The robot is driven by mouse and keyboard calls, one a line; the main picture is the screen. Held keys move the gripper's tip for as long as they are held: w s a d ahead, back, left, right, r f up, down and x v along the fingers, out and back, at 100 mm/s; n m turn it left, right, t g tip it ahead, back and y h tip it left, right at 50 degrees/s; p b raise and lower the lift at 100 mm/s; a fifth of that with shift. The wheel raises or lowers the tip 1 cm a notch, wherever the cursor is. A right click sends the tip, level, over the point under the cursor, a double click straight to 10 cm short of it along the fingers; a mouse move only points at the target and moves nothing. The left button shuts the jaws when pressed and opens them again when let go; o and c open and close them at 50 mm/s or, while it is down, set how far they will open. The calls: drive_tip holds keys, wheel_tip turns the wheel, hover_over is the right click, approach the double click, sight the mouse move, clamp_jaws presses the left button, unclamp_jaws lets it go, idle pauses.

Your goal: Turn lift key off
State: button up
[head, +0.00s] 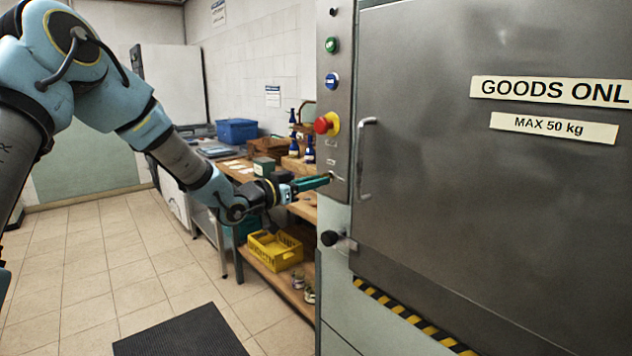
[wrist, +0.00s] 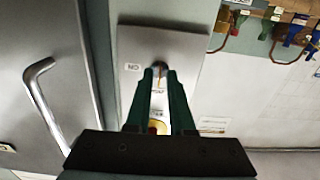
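The lift's steel control panel (head: 340,80) stands left of the steel lift door and carries a key switch at its lower end. In the wrist view, the dark round key switch (wrist: 159,66) shows between my fingertips, with a thin orange-brown strip just below it. My gripper (head: 328,180) has reached the lower panel from the left; in the wrist view its two green fingers (wrist: 160,73) stand apart, one on each side of the switch. I see a gap between them and no clear contact. The fingers partly hide the switch in the head view, and its turn position is unclear.
Above are a red stop button (head: 323,125) on yellow, a blue button (head: 331,80) and a green button (head: 331,45). The door handle (head: 365,158) is close on the right, and a black knob (head: 338,240) sits below. A wooden bench (head: 236,171) stands behind my gripper.

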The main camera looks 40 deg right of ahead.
drive_tip(key=shift+o, duration=0.7)
drive_tip(key=a+b, duration=0.3)
drive_tip(key=a, duration=0.7)
drive_tip(key=shift+w+a, duration=0.3)
drive_tip(key=shift+a, duration=0.1)
drive_tip(key=w+a+f+n+t+y, duration=0.3)
drive_tip(key=w+a+y, duration=0.1)
drive_tip(key=a, duration=0.4)
drive_tip(key=w+a+f+n+t+y, duration=0.2)
drive_tip(key=w+a+f+n+y, duration=0.15)
drive_tip(key=a, duration=0.55)
drive_tip(key=w+a+f+n+t+y, duration=0.3)
drive_tip(key=w+a+f+y, duration=0.15)
drive_tip(key=a, duration=0.35)
drive_tip(key=s+a+f+n+g+y, duration=0.1)
drive_tip(key=s+a+n+y, duration=0.15)
drive_tip(key=a, duration=0.55)
drive_tip(key=s+a+f+n+g+y, duration=0.1)
drive_tip(key=s+a+n+y, duration=0.15)
drive_tip(key=a, duration=0.55)
drive_tip(key=s+a+n+g, duration=0.2)
drive_tip(key=s+a, duration=0.4)
drive_tip(key=s, duration=0.3)
drive_tip(key=shift+s+a+n+g+y, duration=0.15)
drive_tip(key=shift+s+n+g+y, duration=0.25)
drive_tip(key=shift+g, duration=0.3)
